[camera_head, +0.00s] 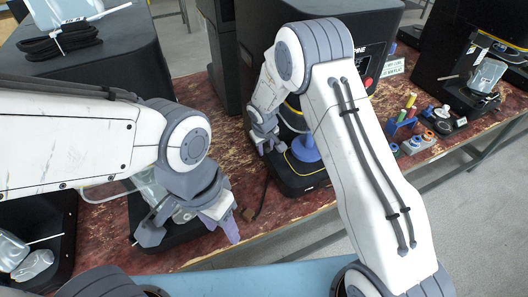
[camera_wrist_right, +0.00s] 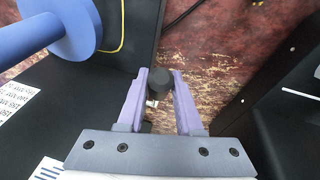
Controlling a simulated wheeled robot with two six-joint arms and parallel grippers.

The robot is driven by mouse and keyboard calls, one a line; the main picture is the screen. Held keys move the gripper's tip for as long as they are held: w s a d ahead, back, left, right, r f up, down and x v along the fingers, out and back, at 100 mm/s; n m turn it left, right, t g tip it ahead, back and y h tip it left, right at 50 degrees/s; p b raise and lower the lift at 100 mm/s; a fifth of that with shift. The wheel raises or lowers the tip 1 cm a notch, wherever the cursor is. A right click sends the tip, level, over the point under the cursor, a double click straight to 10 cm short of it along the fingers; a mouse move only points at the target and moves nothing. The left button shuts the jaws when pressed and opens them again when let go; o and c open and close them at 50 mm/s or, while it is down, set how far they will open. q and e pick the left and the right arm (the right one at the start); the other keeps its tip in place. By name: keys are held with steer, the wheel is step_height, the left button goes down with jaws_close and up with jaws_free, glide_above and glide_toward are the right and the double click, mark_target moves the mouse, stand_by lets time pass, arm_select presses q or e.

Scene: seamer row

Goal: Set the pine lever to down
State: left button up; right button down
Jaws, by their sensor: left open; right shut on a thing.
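In the right wrist view a black round knob (camera_wrist_right: 159,80) on a short metal stem sits between the purple fingers of my right gripper (camera_wrist_right: 160,86), which is shut on it. The knob is hidden there. My left gripper (camera_head: 192,232) is open and empty, low over the front of the table at left.
A blue round pedestal (camera_head: 306,150) stands on the middle machine's base; it also shows in the right wrist view (camera_wrist_right: 72,28). Other black machines stand left and right on the worn red table (camera_head: 260,215). Coloured spools and tubes (camera_head: 405,118) stand at right.

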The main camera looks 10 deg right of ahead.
step_height(320, 180, down, 6)
steer(key=s+t+y+b, duration=0.1)
steer(key=t+b, duration=0.3)
steer(key=b, duration=2.2)
steer(key=shift+s+d+f, duration=0.2)
steer(key=shift+s+d, duration=0.05)
steer(key=shift+s, duration=0.25)
steer(key=c, duration=0.6)
jaws_free()
steer(key=shift+r, duration=0.15)
